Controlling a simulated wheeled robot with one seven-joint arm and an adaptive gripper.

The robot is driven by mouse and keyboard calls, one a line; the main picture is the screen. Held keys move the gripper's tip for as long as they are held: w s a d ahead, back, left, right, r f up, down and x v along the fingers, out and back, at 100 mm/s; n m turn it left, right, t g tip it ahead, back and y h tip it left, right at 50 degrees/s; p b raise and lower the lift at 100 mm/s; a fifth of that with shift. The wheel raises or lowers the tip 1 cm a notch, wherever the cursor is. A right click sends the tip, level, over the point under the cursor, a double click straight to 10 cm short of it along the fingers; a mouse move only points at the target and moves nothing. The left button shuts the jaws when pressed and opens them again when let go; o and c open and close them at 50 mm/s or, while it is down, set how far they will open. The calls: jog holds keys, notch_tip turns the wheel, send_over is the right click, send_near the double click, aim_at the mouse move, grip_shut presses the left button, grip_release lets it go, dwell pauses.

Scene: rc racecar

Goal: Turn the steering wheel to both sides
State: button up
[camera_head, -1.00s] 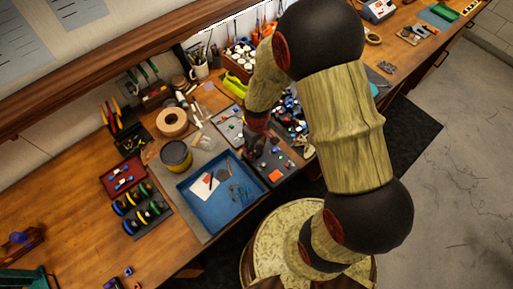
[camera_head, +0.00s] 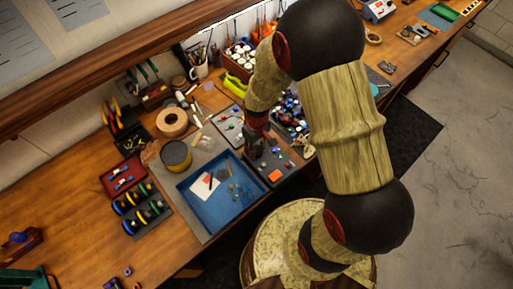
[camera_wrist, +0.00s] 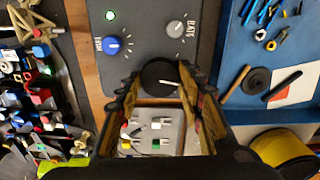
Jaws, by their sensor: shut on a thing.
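A grey control panel (camera_wrist: 145,22) lies on the bench, with a blue knob (camera_wrist: 112,45), a grey knob marked RATE (camera_wrist: 176,29) and a lit green lamp. A black round wheel with a white mark (camera_wrist: 160,73), seemingly the steering wheel, sits between my fingertips in the wrist view. My gripper (camera_wrist: 158,84) is shut on it, one finger on each side. Much of the wheel's rim is hidden by the fingers. In the head view my gripper (camera_head: 252,148) is dark and small over the panel (camera_head: 276,175), and the wheel cannot be made out.
Another grey panel with small switches (camera_wrist: 154,136) is close by. Many small coloured parts (camera_wrist: 42,95) crowd the other side.

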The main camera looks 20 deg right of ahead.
aim_at(256, 150)
jog(key=m, duration=0.6)
jog(key=shift+m, duration=0.4)
dwell(0.4)
jog(key=o, duration=1.2)
jog(key=shift+c, duration=0.2)
jog(key=shift+r, duration=0.1)
notch_tip(256, 150, up, 12)
